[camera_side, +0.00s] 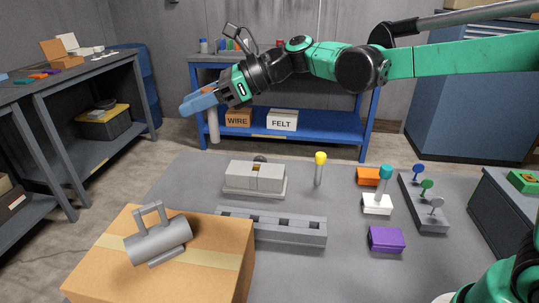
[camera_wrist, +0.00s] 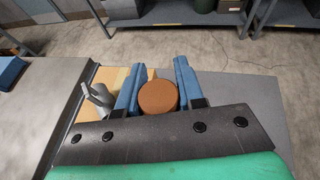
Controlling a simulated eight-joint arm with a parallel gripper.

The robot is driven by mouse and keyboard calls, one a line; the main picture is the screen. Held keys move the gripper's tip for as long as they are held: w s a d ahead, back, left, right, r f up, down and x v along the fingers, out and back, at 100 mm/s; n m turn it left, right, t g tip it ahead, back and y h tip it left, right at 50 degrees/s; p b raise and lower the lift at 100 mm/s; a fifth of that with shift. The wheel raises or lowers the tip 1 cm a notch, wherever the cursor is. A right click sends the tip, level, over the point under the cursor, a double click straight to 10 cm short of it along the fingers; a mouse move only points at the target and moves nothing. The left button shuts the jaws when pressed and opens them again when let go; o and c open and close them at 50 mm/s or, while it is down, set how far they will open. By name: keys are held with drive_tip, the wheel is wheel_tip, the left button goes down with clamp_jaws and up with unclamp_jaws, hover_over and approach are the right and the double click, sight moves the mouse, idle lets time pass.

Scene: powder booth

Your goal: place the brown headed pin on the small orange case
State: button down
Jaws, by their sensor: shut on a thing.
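My gripper (camera_side: 200,103) is raised high over the back left of the grey work table, its blue fingers shut on the brown headed pin. In the wrist view the pin's round brown head (camera_wrist: 158,97) sits between the two fingers. The small orange case (camera_side: 368,176) lies at the right back of the table, well to the right of and below my gripper. It stands behind a white block, which is close in front of it.
The white block (camera_side: 377,207) bears a teal-headed pin (camera_side: 385,172). A yellow-headed pin (camera_side: 320,168) stands left of the case. A purple case (camera_side: 386,239) lies in front. A grey rack (camera_side: 424,212) with several disc-topped pins stands right. A slotted grey block (camera_side: 275,229) and cardboard box (camera_side: 228,262) stand left.

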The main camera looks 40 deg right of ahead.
drive_tip(key=w+d+r+m+t+h, duration=0.1)
drive_tip(key=w+d+m+t+h, duration=0.1)
drive_tip(key=d, duration=0.8)
drive_tip(key=r+m+t+h, duration=0.1)
drive_tip(key=m+t+h, duration=0.3)
drive_tip(key=m+h, duration=0.25)
hover_over(362, 170)
drive_tip(key=shift+m, duration=0.25)
wheel_tip(362, 170, down, 19)
drive_tip(key=shift+f, duration=0.2)
drive_tip(key=shift+f, duration=0.15)
drive_tip(key=c, duration=0.5)
unclamp_jaws()
drive_tip(key=shift+c, duration=0.2)
